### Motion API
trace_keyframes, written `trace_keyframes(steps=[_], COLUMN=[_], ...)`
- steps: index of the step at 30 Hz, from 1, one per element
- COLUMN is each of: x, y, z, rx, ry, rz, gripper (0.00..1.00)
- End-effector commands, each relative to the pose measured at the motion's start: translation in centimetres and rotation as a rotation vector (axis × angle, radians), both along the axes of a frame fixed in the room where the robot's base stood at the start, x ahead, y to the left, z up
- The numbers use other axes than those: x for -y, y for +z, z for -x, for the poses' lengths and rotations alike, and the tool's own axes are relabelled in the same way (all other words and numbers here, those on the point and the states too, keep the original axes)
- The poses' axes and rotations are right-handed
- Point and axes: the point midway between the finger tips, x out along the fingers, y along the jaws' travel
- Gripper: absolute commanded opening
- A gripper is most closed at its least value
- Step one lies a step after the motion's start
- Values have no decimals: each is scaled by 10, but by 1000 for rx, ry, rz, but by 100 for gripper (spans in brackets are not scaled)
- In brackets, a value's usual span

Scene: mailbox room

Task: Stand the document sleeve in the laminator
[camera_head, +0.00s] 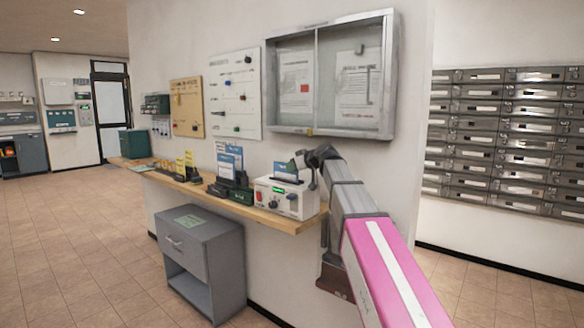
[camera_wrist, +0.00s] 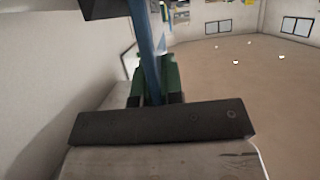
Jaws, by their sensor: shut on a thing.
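The laminator (camera_head: 289,202) is a white box with red and green controls at the right end of the wooden shelf. The document sleeve (camera_head: 285,174) is a blue sheet, upright just at the laminator's top. I cannot tell how far its lower edge is inside the slot. My gripper (camera_head: 297,166) is above the laminator.
The wooden shelf (camera_head: 262,217) also holds a dark rack with blue-and-white sheets (camera_head: 230,176) and yellow cards (camera_head: 188,166) to the left. A grey cabinet (camera_head: 205,262) stands below. A glass notice case (camera_head: 333,76) hangs above. The tiled floor on the left is clear.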

Motion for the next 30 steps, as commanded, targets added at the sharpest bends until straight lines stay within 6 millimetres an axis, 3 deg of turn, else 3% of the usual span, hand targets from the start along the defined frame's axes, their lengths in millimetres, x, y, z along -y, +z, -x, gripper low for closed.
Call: trace_keyframes(steps=[9, 10, 12, 23, 30], x=[0, 0, 0, 3, 30], y=[-2, -2, -2, -1, 14], z=[0, 0, 0, 4, 25], rx=[-2, -2, -2, -3, 0], ry=[1, 1, 1, 1, -1], rz=[2, 2, 2, 3, 1], gripper=[0, 18, 38, 38, 38])
